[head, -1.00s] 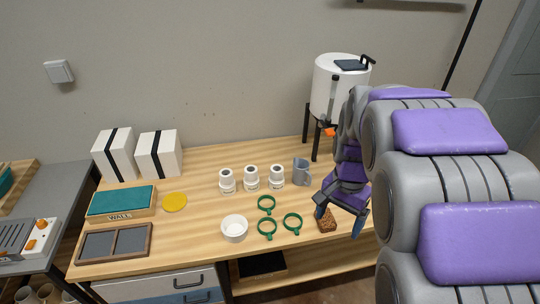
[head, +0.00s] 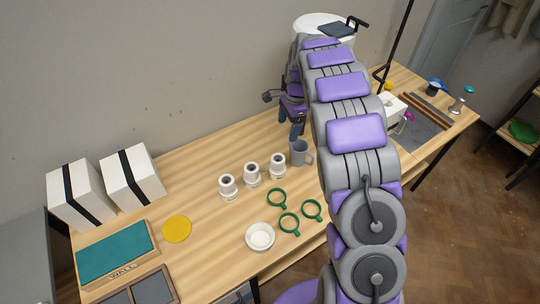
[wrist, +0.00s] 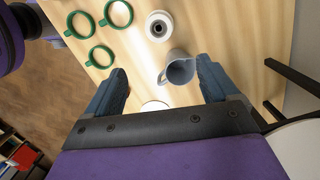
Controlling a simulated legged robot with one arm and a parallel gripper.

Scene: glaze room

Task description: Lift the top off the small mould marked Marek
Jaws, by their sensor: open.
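No label reading Marek is legible in either view, so I cannot tell which thing is the small mould. Two white blocks with black bands, the left one (head: 80,195) and the right one (head: 132,178), stand at the table's left back. A smaller white block (head: 390,110) stands on the right, partly hidden by my arm. My gripper (head: 290,122) is open and empty above the table, behind the grey mug (head: 299,154). In the wrist view, the mug (wrist: 180,68) shows between the spread fingers of my gripper (wrist: 160,82), apart from them.
Three white bottles (head: 252,175), green rings (head: 289,223), a white bowl (head: 260,237) and a yellow disc (head: 177,229) occupy the table (head: 215,215). A teal board marked WALL (head: 115,252) lies front left. A white urn (head: 312,24) stands behind my arm.

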